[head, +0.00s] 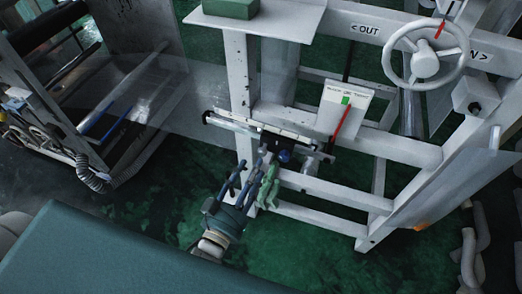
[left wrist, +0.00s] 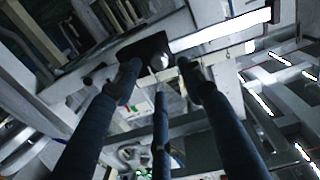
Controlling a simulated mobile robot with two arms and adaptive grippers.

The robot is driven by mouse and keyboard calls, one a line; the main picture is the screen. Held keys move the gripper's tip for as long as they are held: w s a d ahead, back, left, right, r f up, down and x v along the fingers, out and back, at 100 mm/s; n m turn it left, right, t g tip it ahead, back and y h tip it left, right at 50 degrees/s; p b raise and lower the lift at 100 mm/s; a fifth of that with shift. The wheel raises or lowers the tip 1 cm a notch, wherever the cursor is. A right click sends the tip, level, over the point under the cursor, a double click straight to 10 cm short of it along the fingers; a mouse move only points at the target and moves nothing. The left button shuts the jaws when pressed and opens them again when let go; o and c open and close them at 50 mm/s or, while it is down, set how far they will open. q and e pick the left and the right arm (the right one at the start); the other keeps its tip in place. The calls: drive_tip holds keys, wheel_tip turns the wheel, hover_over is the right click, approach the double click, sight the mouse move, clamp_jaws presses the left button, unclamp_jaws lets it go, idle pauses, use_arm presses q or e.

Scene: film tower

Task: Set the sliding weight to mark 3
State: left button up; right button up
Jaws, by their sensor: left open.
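A pale scale bar (head: 232,122) runs across the front of the white frame in the head view. A dark block, which looks like the sliding weight (left wrist: 143,46), sits at the bar in the left wrist view, with a round silvery knob (left wrist: 159,62) below it. The bar's bright face (left wrist: 222,30) runs off to its right. My left gripper (head: 259,165) is open just in front of the bar; its fingertips (left wrist: 160,76) spread around the knob, and I cannot tell whether they touch. The mark numbers are too small to read. My right gripper is not in view.
A blue knob (head: 285,156) sits right of my left gripper. Above stands a white gauge plate (head: 335,107) with a red pointer and green mark. A handwheel (head: 425,63) is at upper right. White frame rails (head: 335,189) lie below the bar.

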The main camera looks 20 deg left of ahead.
sight(261, 155)
use_arm(q)
drive_tip(key=w, duration=0.4)
drive_tip(key=w+p, duration=0.1)
drive_tip(key=w, duration=0.2)
drive_tip(key=shift+w+d+f, duration=0.1)
drive_tip(key=shift+d, duration=0.25)
clamp_jaws()
